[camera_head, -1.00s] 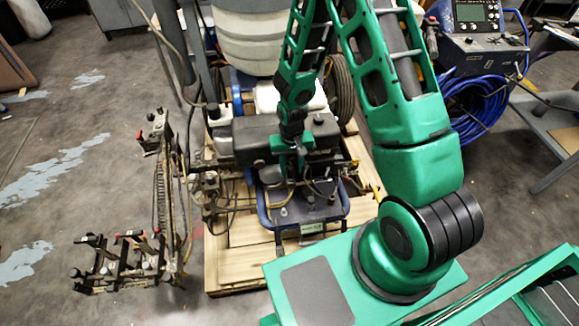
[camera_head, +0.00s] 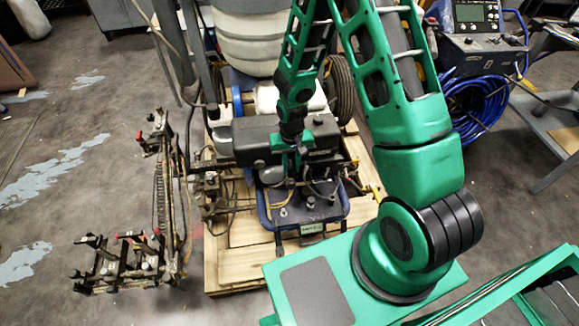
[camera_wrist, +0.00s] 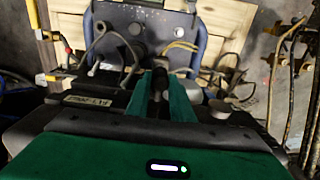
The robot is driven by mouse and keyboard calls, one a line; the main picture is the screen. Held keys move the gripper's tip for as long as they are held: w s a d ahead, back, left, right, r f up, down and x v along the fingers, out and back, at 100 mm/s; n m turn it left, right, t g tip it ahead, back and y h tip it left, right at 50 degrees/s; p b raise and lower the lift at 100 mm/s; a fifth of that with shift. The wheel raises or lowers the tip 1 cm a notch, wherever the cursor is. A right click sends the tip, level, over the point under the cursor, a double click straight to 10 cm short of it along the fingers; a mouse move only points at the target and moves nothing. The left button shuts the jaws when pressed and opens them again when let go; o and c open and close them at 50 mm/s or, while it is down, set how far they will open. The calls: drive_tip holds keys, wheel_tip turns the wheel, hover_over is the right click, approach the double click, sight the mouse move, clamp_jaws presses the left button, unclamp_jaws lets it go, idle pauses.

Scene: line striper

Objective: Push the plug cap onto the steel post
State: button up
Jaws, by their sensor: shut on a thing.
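My gripper (camera_head: 291,176) reaches down over the engine of the blue line striper (camera_head: 330,212) in the head view. In the wrist view, the green fingers of my gripper (camera_wrist: 160,88) are close together around a small dark piece, which looks like the plug cap (camera_wrist: 160,77). The fingers cover most of it, and its lower end is hidden. I cannot make out the steel post under it, so I cannot tell whether cap and post touch.
Loose cables (camera_wrist: 118,38) loop around the work spot. The black engine housing (camera_head: 262,138) and a white tank (camera_head: 250,40) stand close behind. The machine sits on a wooden pallet (camera_head: 228,268). A metal rack (camera_head: 120,262) stands at the left; open floor lies beyond it.

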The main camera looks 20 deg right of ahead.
drive_tip(key=shift+r, duration=0.35)
drive_tip(key=shift+r, duration=1.95)
drive_tip(key=shift+r, duration=0.1)
